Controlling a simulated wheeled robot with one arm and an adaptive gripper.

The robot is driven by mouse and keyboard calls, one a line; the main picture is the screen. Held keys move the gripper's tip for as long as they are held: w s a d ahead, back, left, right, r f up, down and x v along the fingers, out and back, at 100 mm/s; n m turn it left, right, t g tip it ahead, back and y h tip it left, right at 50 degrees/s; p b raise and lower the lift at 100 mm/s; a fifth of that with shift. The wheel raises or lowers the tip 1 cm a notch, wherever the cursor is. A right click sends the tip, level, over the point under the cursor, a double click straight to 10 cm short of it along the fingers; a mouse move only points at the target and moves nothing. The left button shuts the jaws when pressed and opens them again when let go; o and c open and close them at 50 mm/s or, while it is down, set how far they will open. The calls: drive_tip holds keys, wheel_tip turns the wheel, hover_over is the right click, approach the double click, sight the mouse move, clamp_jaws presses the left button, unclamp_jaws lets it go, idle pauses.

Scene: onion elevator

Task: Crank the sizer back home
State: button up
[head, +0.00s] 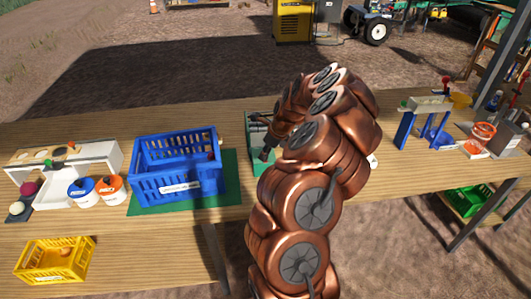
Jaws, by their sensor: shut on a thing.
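A green device (258,128), which looks like the sizer, stands on the wooden bench just right of the blue crate. My copper-coloured arm covers much of it. My gripper (266,153) is dark and small in the head view, at the front of this green device and low over the bench. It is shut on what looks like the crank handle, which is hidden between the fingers. The crank's angle cannot be made out.
A blue crate (147,178) stands on a green mat (232,190) left of my gripper. Further left are two lidded jars and a white stand with holes (98,154). A blue-legged stand (405,130) is at right. A yellow crate (38,272) sits lower left.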

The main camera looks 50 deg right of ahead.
drive_tip(key=shift+s+d, duration=0.1)
drive_tip(key=shift+d, duration=0.05)
clamp_jaws()
drive_tip(key=shift+s+d, duration=0.25)
drive_tip(key=shift+d, duration=0.25)
drive_tip(key=shift+d, duration=0.75)
idle(0.4)
